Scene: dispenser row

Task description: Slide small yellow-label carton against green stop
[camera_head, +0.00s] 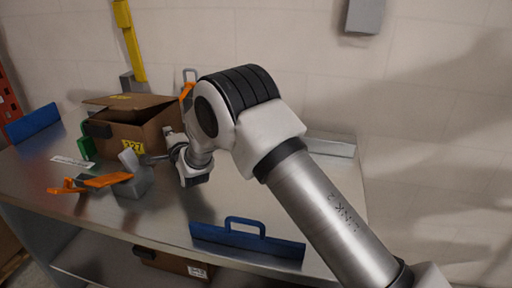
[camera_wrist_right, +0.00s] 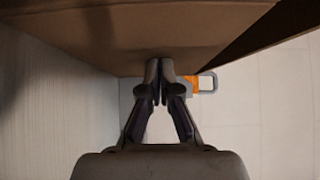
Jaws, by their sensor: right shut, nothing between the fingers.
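The brown carton (camera_head: 118,139) with the yellow label reading 327 (camera_head: 132,146) stands on the metal table, its top flaps open. The green stop (camera_head: 87,141) stands upright just left of the carton; I cannot tell whether they touch. My right gripper (camera_head: 150,158) comes in from the right, low beside the carton's near right side. In the right wrist view its fingers (camera_wrist_right: 160,72) are shut and empty, with their tips at the carton's brown wall (camera_wrist_right: 140,35). Contact is unclear. My left gripper is not in view.
A grey tool with orange handles (camera_head: 134,182) lies in front of the carton. A blue handled stop (camera_head: 246,241) stands at the table's front edge, another blue panel (camera_head: 32,122) at far left. A yellow post (camera_head: 130,45) rises behind. Another carton (camera_head: 172,265) sits below the tabletop.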

